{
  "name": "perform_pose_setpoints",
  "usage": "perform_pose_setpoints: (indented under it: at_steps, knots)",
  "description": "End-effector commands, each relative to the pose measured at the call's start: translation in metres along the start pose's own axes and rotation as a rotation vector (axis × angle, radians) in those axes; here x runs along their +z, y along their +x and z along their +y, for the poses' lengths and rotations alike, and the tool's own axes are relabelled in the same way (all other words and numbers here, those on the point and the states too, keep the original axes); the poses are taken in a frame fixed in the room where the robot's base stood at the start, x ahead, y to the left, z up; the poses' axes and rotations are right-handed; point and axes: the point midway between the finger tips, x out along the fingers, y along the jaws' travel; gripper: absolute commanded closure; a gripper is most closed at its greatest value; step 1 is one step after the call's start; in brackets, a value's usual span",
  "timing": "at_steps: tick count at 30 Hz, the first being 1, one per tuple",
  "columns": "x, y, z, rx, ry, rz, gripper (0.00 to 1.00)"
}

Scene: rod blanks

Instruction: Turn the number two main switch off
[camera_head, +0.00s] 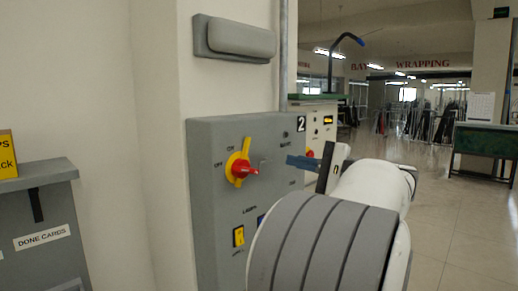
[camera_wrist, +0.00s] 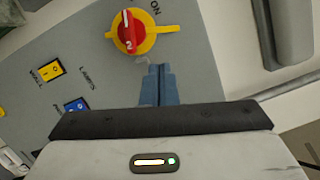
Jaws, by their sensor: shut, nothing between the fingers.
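I cannot tell which label the mark points at. My gripper (camera_head: 288,160) is right of the knob, its blue fingers shut and empty. In the wrist view the fingertips (camera_wrist: 157,70) are below the knob, apart from it.
A yellow rocker (camera_head: 239,236) and a blue rocker (camera_wrist: 75,105) sit lower on the panel, by the lamps label. A grey box (camera_head: 235,40) is on the wall above. A "DONE CARDS" unit (camera_head: 40,220) stands at left. Open floor lies at right.

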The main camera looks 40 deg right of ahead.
Motion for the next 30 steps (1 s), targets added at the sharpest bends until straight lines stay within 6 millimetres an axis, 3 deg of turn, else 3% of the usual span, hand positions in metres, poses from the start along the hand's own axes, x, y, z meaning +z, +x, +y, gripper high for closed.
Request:
perform_pose_setpoints:
  at_steps: [15,21,30]
  knots:
    - [0.002,0.083,-0.002,0.0,0.001,-0.005,1.0]
    - [0.001,0.097,-0.001,-0.001,-0.001,-0.002,1.0]
    - [0.0,0.098,0.0,-0.001,-0.001,-0.001,1.0]
